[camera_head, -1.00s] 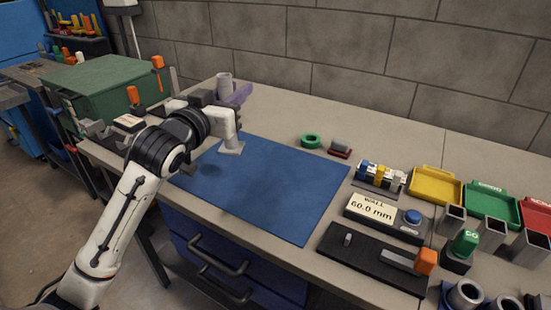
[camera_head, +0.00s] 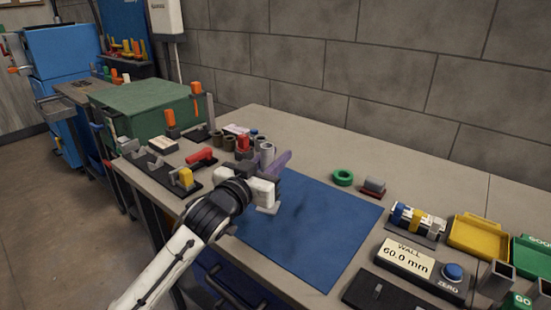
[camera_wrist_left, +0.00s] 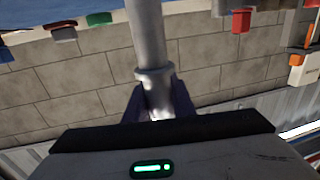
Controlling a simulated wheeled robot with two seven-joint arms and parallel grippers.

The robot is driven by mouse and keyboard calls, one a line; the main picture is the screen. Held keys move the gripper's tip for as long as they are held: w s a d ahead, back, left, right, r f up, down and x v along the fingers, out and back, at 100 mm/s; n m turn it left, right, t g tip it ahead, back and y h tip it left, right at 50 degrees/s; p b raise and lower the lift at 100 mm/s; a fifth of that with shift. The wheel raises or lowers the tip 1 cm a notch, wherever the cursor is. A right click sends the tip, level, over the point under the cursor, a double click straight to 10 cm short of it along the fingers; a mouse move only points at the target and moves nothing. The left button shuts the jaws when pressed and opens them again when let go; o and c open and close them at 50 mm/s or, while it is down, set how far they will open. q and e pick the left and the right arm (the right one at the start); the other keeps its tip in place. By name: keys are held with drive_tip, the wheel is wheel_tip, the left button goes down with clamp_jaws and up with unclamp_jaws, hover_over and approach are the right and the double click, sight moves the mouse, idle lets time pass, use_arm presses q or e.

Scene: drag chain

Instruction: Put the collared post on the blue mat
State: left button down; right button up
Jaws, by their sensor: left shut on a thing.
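The collared post is a plain grey cylinder with a raised ring. In the left wrist view, the post (camera_wrist_left: 147,35) runs to the top edge, its collar close to the dark purple fingers. My left gripper (camera_wrist_left: 157,102) is shut on it. In the head view, a grey cylinder end (camera_head: 266,150) shows just above the purple fingers of my left gripper (camera_head: 274,165), at the back left part of the blue mat (camera_head: 320,225). The gripper body hides much of the post, and I cannot tell whether its lower end touches the mat. My right gripper is not in view.
A green ring (camera_head: 343,177) and a small grey and red piece (camera_head: 373,187) lie behind the mat. A gauge with a sign (camera_head: 406,260) and a yellow tray (camera_head: 478,236) stand to the right. Fixtures with red and yellow parts (camera_head: 186,178) stand left. The mat's middle is clear.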

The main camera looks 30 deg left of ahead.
use_arm(q)
drive_tip(key=c, duration=1.5)
unclamp_jaws()
drive_tip(key=s, duration=0.8)
drive_tip(key=s+d, duration=0.1)
drive_tip(key=s, duration=0.3)
drive_tip(key=shift+r+b, duration=0.1)
drive_tip(key=shift+b, duration=0.3)
